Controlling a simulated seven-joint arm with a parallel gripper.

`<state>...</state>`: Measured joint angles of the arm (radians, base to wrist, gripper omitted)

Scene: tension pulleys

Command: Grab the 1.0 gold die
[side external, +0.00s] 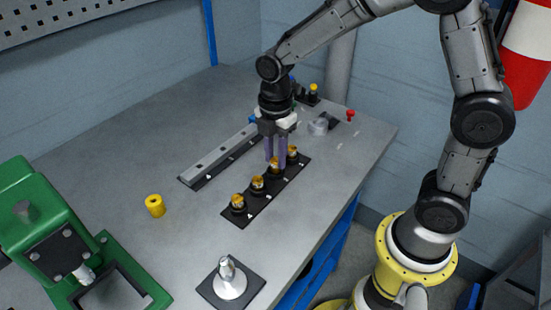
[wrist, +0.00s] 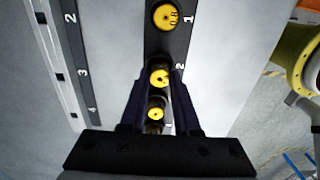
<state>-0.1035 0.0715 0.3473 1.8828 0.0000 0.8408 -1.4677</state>
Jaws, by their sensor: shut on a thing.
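A black rack (side external: 233,217) on the grey table holds a row of gold dies. My gripper (side external: 276,161) points straight down over this row, its fingers on the second die from the far end (side external: 274,170). The die at number 1 (wrist: 166,16) reads 0.8 and stands clear beyond the fingertips. Another gold die (wrist: 155,113) sits between the fingers, nearer the palm.
A long grey bar on a numbered black strip (side external: 216,155) lies left of the rack. A yellow cylinder (side external: 155,206), a green machine (side external: 60,235) and a silver post on a black plate (side external: 230,282) stand nearer the camera. A red knob (side external: 350,114) stands at the far right.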

